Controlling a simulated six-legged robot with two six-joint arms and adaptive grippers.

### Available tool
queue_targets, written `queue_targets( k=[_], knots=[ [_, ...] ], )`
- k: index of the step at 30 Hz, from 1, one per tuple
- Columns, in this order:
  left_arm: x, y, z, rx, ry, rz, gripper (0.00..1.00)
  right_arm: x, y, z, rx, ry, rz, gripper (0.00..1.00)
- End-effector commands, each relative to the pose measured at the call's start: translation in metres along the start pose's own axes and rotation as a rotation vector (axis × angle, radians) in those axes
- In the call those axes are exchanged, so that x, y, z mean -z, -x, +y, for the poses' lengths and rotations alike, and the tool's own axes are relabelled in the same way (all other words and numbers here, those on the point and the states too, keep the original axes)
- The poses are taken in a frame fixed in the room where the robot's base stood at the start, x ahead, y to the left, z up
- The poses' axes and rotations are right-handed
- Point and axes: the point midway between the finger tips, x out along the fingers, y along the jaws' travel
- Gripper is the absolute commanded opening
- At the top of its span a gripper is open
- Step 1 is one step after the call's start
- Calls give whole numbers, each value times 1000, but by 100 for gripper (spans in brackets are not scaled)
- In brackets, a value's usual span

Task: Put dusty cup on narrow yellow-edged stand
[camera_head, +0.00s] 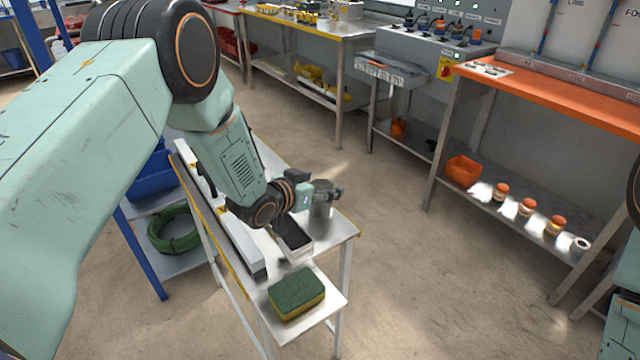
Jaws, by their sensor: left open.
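The narrow yellow-edged stand (344,228) runs from the middle of the view toward the lower front. A grey, dull cup (321,208) is upright at its right side, seemingly resting on its top. My left gripper (325,190) is open at the cup's upper part, its dark fingers close around or beside the rim. I cannot tell whether they touch it. The gripper hides part of the cup. My right gripper is not in view.
A green-yellow sponge (296,294) lies at the stand's front end. A dark-topped box (293,240) and a long grey rail (238,240) are near the gripper. An orange-topped bench (560,88) with several jars below stands right. Open floor lies between.

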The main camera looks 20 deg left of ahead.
Motion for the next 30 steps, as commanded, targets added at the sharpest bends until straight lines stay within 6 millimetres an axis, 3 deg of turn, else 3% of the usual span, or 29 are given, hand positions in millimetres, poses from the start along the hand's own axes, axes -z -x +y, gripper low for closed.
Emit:
queue_targets(
  k=[11, 30],
  knots=[
    [2, 4, 0, 1, 1, -1, 81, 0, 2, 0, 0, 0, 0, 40],
    [2, 109, -1, 3, 4, 0, 81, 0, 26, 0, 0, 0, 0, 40]
  ],
)
